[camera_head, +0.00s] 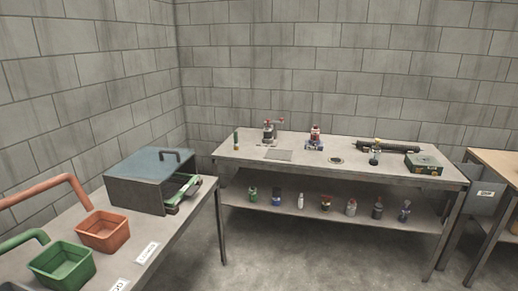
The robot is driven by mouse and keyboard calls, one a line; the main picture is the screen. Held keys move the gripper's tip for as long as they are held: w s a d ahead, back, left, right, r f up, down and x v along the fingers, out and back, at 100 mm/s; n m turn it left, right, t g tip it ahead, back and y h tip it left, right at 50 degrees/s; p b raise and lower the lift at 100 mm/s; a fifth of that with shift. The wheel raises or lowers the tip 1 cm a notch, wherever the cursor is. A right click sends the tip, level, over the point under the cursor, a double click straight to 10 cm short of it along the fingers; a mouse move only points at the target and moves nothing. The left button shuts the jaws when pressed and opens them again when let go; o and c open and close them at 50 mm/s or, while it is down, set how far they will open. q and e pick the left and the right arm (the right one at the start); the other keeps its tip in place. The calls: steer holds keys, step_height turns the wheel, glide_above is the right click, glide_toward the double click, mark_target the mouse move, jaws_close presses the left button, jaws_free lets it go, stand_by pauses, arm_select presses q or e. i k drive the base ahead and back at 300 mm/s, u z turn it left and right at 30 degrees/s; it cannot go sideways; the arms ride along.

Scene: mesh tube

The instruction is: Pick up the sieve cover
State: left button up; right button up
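No part is clearly recognisable as the sieve cover. A blue-grey metal box (135,186) stands on the left table, with a dark bar handle (171,155) on its top. I cannot tell whether this top is the cover. A small flat ring with a dark centre (336,160) lies near the front edge of the back table; I cannot tell what it is. Neither of my grippers is in view.
The left table (186,239) also bears an orange bin (103,230) and a green bin (62,263). The back table (308,161) bears a flat grey plate (278,155), a green box (423,163) and small devices. Several bottles line its lower shelf (275,197). Floor between is clear.

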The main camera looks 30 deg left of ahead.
mark_target(156, 163)
steer(key=u, duration=0.55)
steer(key=i, duration=2)
steer(key=u, duration=0.85)
